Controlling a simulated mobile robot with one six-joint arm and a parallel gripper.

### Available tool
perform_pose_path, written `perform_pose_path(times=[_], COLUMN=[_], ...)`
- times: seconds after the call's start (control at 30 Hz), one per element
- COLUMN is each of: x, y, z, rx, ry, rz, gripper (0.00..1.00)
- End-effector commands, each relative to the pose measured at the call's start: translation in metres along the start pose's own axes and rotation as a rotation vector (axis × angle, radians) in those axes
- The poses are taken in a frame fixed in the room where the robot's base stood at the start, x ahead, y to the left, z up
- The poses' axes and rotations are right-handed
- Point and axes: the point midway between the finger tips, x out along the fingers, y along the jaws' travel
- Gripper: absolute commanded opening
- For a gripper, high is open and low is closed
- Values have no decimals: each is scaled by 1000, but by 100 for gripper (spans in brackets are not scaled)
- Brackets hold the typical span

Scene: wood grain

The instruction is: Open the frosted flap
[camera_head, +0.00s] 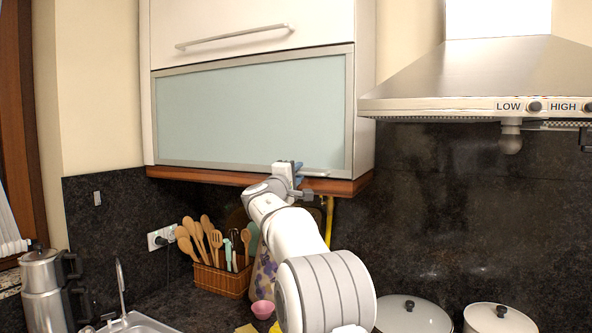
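The frosted flap (250,112) is a pale blue-green panel in a silver frame. It forms the lower front of the wall cabinet and lies flat against it, closed. A short silver handle (316,173) shows at the flap's lower edge, right of the middle; its left part is hidden by my gripper. My gripper (298,170) is at the flap's lower edge, right at the handle. The fingers are small and partly hidden by my wrist, so I cannot tell whether they are shut on the handle.
A white upper door with a long handle (233,37) is directly above the flap. A range hood (480,80) stands out at the right. Below are a basket of wooden utensils (222,278), a pink bowl (263,309), pots (412,313) and a steel kettle (45,285).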

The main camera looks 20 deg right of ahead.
Motion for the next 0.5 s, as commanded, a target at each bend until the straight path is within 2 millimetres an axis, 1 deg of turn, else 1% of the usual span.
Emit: perform_pose_path(times=[0.23,0.5], x=[1,1], y=[0,0], z=[0,1], rx=[0,0], ry=[0,-1], rz=[0,0], gripper=[26,4])
